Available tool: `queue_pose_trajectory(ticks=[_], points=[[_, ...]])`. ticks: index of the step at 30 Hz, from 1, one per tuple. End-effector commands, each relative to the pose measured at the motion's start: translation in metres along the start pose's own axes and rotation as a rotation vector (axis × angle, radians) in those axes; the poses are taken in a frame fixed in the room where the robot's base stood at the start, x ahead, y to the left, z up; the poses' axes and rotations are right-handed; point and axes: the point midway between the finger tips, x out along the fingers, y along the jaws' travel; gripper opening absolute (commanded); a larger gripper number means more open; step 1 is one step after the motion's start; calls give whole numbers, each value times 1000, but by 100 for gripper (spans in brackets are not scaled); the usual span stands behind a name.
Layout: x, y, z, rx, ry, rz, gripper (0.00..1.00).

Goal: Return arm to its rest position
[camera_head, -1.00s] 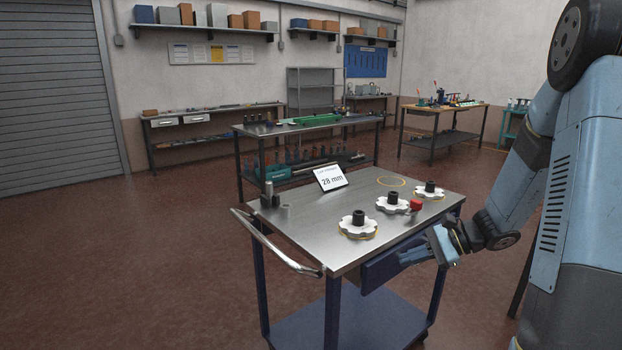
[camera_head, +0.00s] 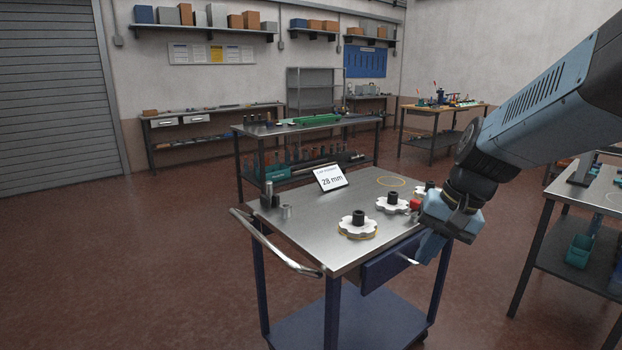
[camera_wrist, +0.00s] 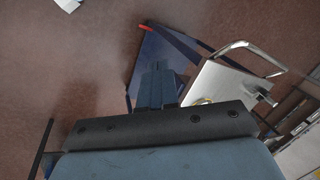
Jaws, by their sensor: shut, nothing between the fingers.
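My arm reaches in from the right in the camera_head view. My gripper (camera_head: 428,257) hangs beside the right front edge of the cart (camera_head: 330,255), pointing down, with its fingers shut and empty. It also shows in the wrist view (camera_wrist: 159,70), fingers together, with the cart and floor beyond. White lobed discs with black hubs stand on the cart: one in front (camera_head: 358,224), one in the middle (camera_head: 392,203), and one (camera_head: 420,190) partly hidden behind my wrist. A red part (camera_head: 415,205) sits by my wrist.
A sign reading 28 mm (camera_head: 331,177) and small metal cylinders (camera_head: 286,211) are on the cart. A silver handle (camera_head: 275,245) juts out at its left. A bench (camera_head: 588,200) stands close at the right. The floor at left is clear.

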Motion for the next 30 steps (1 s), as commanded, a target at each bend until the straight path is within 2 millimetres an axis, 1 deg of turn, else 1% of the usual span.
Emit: queue_pose_trajectory(ticks=[3,9,15,21,30], points=[[-18,3,14,-93,81,52,0],[-45,10,34,-239,219,135,0],[-67,18,48,-347,335,195,0],[-76,22,54,-391,386,220,0],[-77,22,54,-394,389,222,0]])
